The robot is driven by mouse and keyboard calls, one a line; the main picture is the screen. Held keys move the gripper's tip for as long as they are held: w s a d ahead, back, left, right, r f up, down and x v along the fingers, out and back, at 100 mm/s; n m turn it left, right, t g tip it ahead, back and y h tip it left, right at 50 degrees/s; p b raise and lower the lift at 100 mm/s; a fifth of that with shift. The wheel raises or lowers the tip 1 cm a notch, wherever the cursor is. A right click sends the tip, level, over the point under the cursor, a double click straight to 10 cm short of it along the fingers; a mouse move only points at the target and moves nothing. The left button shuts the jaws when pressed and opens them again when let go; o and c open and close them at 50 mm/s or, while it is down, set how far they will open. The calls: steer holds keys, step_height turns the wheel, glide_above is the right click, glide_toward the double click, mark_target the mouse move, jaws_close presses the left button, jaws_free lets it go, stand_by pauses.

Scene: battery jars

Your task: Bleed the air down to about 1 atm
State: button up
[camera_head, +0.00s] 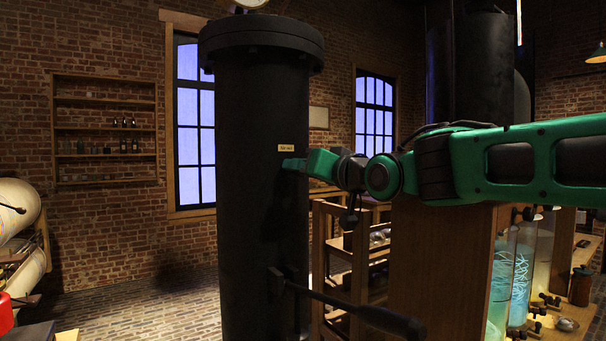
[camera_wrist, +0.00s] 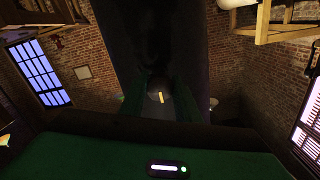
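A tall black iron cylinder (camera_head: 250,190) with a wide bolted flange stands left of centre in the head view. A round gauge (camera_head: 250,3) sits on top, mostly cut off, so its reading is hidden. A small brass label plate (camera_head: 286,148) is on the cylinder's side. My gripper (camera_head: 294,164) is just below and beside this plate, at or very near the cylinder wall. Contact is too dark to tell.
A lever with a black handle (camera_head: 390,321) sticks out low on the cylinder's right. A wooden cabinet (camera_head: 430,270) and glass jars (camera_head: 524,275) stand at the right under my arm. A wall shelf (camera_head: 105,130) is at the far left. The brick floor (camera_head: 150,310) left of the cylinder is clear.

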steer(key=n, duration=0.6)
steer(key=shift+d+f+n, duration=0.1)
steer(key=shift+n, duration=0.3)
steer(key=shift+f, duration=0.1)
stand_by(6.9)
